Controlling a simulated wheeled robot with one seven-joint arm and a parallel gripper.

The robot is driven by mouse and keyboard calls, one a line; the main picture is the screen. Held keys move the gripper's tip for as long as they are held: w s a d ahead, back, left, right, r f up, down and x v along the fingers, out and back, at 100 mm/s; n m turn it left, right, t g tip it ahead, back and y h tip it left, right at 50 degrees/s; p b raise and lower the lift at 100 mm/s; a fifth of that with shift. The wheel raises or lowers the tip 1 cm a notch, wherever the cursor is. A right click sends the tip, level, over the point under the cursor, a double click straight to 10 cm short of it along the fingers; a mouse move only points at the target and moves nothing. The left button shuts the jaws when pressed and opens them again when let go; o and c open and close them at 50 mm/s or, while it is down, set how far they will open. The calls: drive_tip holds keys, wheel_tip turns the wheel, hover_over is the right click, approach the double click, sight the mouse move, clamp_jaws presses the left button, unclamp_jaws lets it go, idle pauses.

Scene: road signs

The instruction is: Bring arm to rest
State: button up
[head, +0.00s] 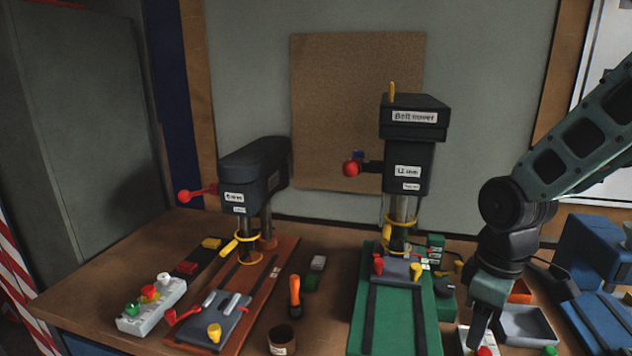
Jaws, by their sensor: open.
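My gripper (484,325) hangs at the lower right, fingers pointing down, at the end of my arm that comes in from the right edge. It is beside the grey tray and just above a small pale box with a red button (484,351), at the bottom edge. I cannot tell whether the fingers touch that box. Nothing shows between the fingers.
A green-based drill press (412,150) stands left of my gripper, and another with a brown base (252,180) farther left. A grey tray (527,325) and blue machine (595,255) are at right. A button box (152,305) sits at the table's left.

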drive_tip(key=s+a+f+m+b, duration=0.1)
drive_tip(key=s+a+b, duration=0.4)
drive_tip(key=s+a, duration=0.9)
drive_tip(key=shift+s+f, duration=0.35)
drive_tip(key=shift+s, duration=0.6)
